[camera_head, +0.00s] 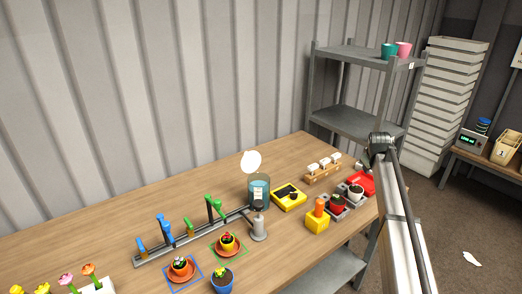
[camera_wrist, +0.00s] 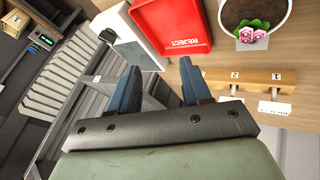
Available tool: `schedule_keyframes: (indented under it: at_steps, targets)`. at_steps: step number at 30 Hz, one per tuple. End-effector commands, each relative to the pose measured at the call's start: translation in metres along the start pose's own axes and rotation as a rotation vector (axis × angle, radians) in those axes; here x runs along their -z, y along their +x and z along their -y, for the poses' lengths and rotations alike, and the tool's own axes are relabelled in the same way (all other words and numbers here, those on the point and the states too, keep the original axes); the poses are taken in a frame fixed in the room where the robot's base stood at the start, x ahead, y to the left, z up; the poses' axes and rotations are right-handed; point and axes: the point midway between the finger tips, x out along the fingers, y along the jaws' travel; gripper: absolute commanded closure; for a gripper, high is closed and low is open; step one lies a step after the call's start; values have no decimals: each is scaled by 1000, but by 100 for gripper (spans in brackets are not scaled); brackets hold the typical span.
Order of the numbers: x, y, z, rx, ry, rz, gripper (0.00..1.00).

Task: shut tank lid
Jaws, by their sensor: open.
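The tank (camera_head: 259,193) is a clear bluish cylinder with a pale label, standing toward the back middle of the wooden table in the head view. Its round white lid (camera_head: 251,161) stands tilted up and open above the tank's rim. The tank and lid do not show in the wrist view. My gripper (camera_wrist: 160,88) shows in the wrist view with its two dark blue fingers spread apart and nothing between them. It is over the table's right end, near the red reject tray (camera_wrist: 172,28), away from the tank. The head view shows my arm at the right but not the fingers.
A yellow device (camera_head: 289,197) stands right of the tank, with a grey cylinder (camera_head: 259,228) in front. A rail with blue and green levers (camera_head: 190,238) runs to the left. Potted flowers (camera_head: 222,279) stand in front. A wooden rack (camera_head: 323,170) and grey shelf (camera_head: 345,123) are at right.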

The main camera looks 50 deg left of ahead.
Motion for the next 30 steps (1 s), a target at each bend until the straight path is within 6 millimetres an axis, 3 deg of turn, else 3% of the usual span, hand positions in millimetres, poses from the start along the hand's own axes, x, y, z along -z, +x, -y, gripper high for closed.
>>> schedule_keyframes:
  at_steps: [1, 3, 11, 15, 21, 24, 30]
  targets:
    - [31, -12, 21, 21, -24, 8, 52]
    - [60, -28, 49, 51, -48, 30, 52]
    - [158, -103, 159, 144, -142, 118, 52]
    - [202, -153, 220, 184, -194, 168, 52]
    - [250, -231, 304, 227, -264, 240, 52]
    - [265, -263, 335, 240, -292, 270, 52]
    - [278, -302, 371, 252, -321, 308, 52]
